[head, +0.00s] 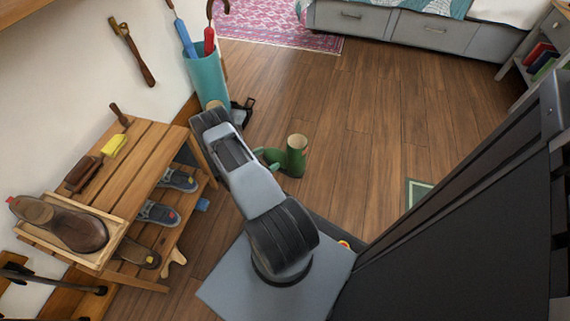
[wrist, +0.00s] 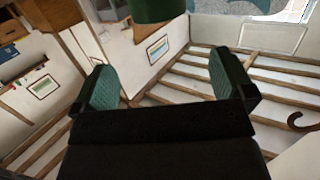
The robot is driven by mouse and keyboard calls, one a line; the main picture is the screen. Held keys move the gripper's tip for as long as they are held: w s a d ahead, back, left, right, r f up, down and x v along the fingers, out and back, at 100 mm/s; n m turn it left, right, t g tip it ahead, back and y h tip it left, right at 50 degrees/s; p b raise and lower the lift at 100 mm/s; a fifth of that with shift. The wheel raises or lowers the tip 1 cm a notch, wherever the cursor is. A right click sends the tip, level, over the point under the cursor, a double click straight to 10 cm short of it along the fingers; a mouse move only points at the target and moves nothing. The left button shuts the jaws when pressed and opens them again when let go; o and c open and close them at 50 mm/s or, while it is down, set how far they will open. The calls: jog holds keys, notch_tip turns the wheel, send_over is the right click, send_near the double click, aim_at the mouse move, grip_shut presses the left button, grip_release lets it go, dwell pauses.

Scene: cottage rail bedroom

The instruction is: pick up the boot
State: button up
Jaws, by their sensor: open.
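A green boot (head: 294,160) stands upright on the wooden floor in the head view, just right of my arm, its pale opening facing up. In the wrist view, part of a green rounded thing, which looks like the boot (wrist: 155,10), shows at the top edge, beyond the fingertips. My gripper (wrist: 166,78) is open, its two teal-padded fingers wide apart with nothing between them. In the head view my arm hides most of the gripper; small teal parts show close beside the boot. Whether they touch it I cannot tell.
A wooden shoe bench (head: 150,150) with several shoes stands at the left. A brown shoe (head: 70,226) sits in a tray on it. A teal umbrella stand (head: 207,78) is behind my arm. Open floor (head: 370,120) lies right of the boot, before the bed drawers (head: 430,35).

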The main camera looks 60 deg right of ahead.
aim_at(289, 147)
jog(key=b+x, duration=0.2)
jog(key=x, duration=0.5)
jog(key=shift+s+a+f, duration=0.1)
jog(key=shift+s+f, duration=0.05)
jog(key=shift+s, duration=0.05)
jog(key=shift+b+x, duration=1.45)
jog(key=shift+x, duration=1.65)
jog(key=shift+c, duration=0.5)
jog(key=c, duration=1.2)
jog(key=shift+c, duration=0.2)
jog(key=shift+r, duration=0.3)
